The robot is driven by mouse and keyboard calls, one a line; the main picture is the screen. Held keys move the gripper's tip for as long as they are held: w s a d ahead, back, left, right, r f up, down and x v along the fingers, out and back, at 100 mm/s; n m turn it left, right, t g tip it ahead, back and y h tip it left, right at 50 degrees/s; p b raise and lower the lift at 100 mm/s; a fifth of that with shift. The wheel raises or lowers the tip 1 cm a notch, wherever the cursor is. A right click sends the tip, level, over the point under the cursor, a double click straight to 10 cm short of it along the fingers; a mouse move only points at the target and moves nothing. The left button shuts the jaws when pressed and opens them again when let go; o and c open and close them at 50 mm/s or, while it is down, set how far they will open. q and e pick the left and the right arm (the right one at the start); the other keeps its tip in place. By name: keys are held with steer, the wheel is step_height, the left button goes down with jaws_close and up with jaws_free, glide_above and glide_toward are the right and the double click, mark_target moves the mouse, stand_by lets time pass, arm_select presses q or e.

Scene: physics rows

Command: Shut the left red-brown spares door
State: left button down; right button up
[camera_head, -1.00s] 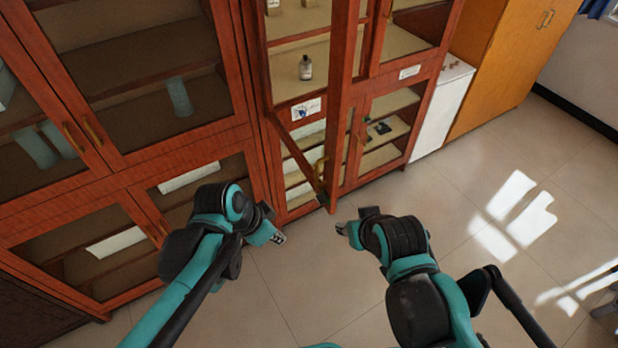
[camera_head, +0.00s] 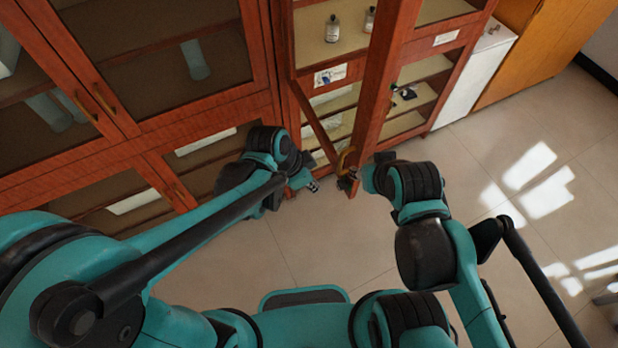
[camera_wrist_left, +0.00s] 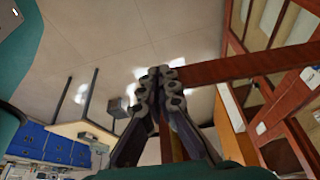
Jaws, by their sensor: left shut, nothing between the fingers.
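The red-brown spares door (camera_head: 378,105) stands open, swung out from the cabinet on its left side. Its free edge points towards me, and its brass handle (camera_head: 344,160) is low near that edge. My left gripper (camera_head: 313,186) is shut and empty, just left of the door's lower end. In the left wrist view its fingertips (camera_wrist_left: 160,75) are together, with a red-brown door rail (camera_wrist_left: 235,68) beyond them; whether they touch it I cannot tell. My right gripper (camera_head: 354,182) is by the door's bottom corner; its fingers are too small and dark to read.
The cabinet's open shelves (camera_head: 330,45) hold bottles (camera_head: 333,28) behind the door. Closed glass-fronted doors (camera_head: 150,60) stand at the left. A white cabinet (camera_head: 470,80) and an orange-brown one (camera_head: 535,50) are at the right.

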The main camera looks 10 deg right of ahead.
arm_select(q)
steer(key=w+d+f, duration=0.1)
steer(key=d+f, duration=0.2)
steer(key=d, duration=0.2)
steer(key=shift+w+f, duration=0.25)
steer(key=shift+w, duration=0.05)
steer(key=shift+d, duration=0.1)
